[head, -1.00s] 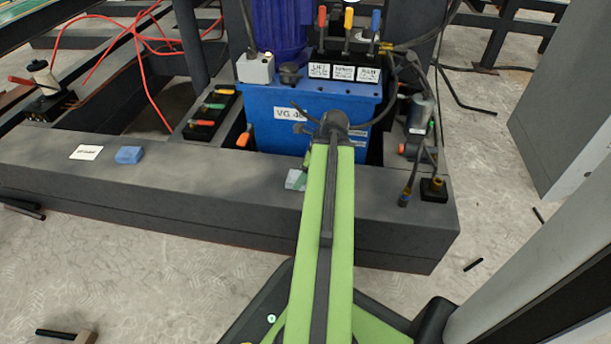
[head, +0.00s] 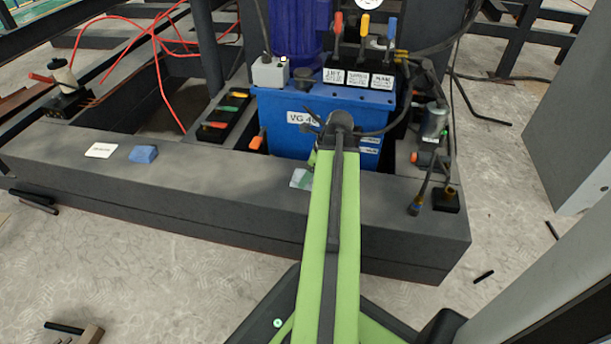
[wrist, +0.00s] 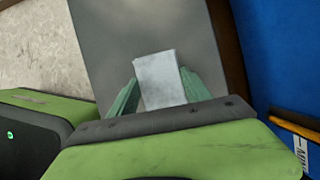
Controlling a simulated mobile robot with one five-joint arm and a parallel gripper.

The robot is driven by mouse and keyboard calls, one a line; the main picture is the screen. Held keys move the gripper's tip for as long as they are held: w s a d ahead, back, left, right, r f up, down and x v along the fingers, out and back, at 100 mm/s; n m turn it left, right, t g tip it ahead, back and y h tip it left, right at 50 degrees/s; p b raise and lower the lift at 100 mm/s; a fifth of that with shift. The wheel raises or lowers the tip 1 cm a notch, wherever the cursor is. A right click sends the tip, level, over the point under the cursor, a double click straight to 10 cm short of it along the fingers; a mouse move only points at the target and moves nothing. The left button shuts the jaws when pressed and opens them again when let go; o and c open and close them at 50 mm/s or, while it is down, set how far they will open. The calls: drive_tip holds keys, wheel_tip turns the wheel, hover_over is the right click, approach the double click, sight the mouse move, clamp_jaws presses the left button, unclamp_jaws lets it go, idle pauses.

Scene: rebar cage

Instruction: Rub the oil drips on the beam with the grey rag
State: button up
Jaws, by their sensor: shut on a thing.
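The dark grey beam (head: 230,190) runs across the head view in front of the blue power unit and fills the middle of the wrist view (wrist: 120,35). My gripper (wrist: 160,88) is shut on the pale grey rag (wrist: 160,78), which sits between its two greenish fingers. In the head view the rag (head: 299,180) shows just left of my arm, over the beam's top face. I cannot tell whether it touches the beam. No oil drips can be made out; my arm and the rag cover part of the beam.
A blue cloth or sponge (head: 143,154) and a white card (head: 101,150) lie on the beam's left part. The blue power unit (head: 278,126) with levers stands close behind the rag. A black-based connector (head: 446,200) stands at the beam's right end. Red hoses (head: 160,75) lie behind.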

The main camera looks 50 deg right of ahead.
drive_tip(key=shift+s+d, duration=0.7)
drive_tip(key=shift+s, duration=0.85)
drive_tip(key=shift+s+d, duration=0.65)
drive_tip(key=shift+s, duration=0.85)
drive_tip(key=shift+s+d, duration=0.7)
drive_tip(key=shift+s, duration=0.85)
drive_tip(key=shift+s+d+f, duration=0.1)
drive_tip(key=shift+s+d, duration=0.25)
drive_tip(key=shift+s, duration=0.45)
drive_tip(key=shift+s+d, duration=0.35)
drive_tip(key=shift+s, duration=0.4)
drive_tip(key=shift+w+a, duration=0.95)
drive_tip(key=shift+w, duration=1.15)
drive_tip(key=shift+w+a, duration=0.95)
drive_tip(key=shift+w, duration=1.15)
drive_tip(key=shift+w+a, duration=0.95)
drive_tip(key=shift+w, duration=1.15)
wheel_tip(320, 180, up, 6)
drive_tip(key=p, duration=0.5)
drive_tip(key=shift+p, duration=0.4)
wheel_tip(320, 180, up, 3)
drive_tip(key=p, duration=0.3)
